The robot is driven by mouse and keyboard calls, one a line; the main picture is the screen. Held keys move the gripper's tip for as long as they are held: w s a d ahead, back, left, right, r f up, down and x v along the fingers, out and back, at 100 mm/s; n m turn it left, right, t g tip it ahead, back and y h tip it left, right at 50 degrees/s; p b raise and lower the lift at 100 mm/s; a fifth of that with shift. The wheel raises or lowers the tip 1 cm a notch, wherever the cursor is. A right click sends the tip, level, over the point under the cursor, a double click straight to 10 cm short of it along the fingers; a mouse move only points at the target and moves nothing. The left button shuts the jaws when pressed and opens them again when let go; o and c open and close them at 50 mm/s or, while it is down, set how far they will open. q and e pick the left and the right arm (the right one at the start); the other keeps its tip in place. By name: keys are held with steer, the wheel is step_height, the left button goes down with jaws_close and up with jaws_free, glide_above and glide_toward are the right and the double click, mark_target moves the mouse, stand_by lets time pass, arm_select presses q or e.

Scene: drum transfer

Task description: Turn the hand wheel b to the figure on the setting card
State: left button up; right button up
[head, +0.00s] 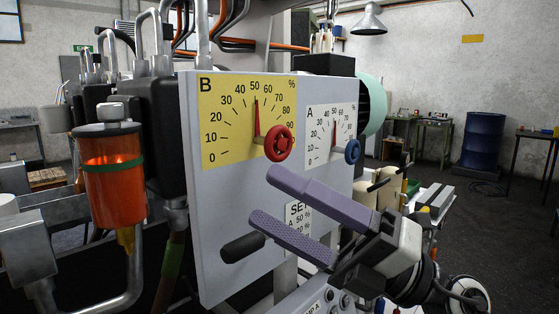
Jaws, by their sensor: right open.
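Hand wheel b, red (279,143), sits on the grey panel (215,225) at the lower right of yellow dial B (222,120). The dial's dark red pointer (256,118) stands at about 50 %. The setting card (297,212) is lower on the panel; it reads "SET" and "A 50 %", and its lower part is hard to read, partly hidden by my gripper. My right gripper (268,199) is open and empty, its purple fingers pointing left, below the red wheel and apart from it. My left gripper is out of view.
White dial A (325,122) with a blue hand wheel (352,151) is right of dial B; its pointer is near 50. A black handle (243,247) sticks out below my lower finger. An orange-filled reservoir (113,180) stands left of the panel. A blue drum (483,140) stands far right.

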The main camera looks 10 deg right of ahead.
steer(key=r+n+g+h+b, duration=0.1)
steer(key=n+h, duration=0.2)
steer(key=n, duration=0.3)
steer(key=m+t+h+b, duration=0.1)
steer(key=t+h, duration=0.4)
steer(key=h, duration=0.3)
glide_toward(284, 143)
steer(key=w, duration=0.1)
steer(key=p+x, duration=0.1)
steer(key=x, duration=0.8)
steer(key=shift+s+a+r+p, duration=0.1)
steer(key=shift+s+a+p, duration=0.1)
steer(key=shift+p, duration=0.2)
steer(key=shift+w+a, duration=0.3)
steer(key=shift+w, duration=0.25)
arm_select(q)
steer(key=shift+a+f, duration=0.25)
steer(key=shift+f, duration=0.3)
arm_select(e)
steer(key=c, duration=1.1)
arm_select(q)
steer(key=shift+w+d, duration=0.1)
arm_select(e)
steer(key=shift+o, duration=0.2)
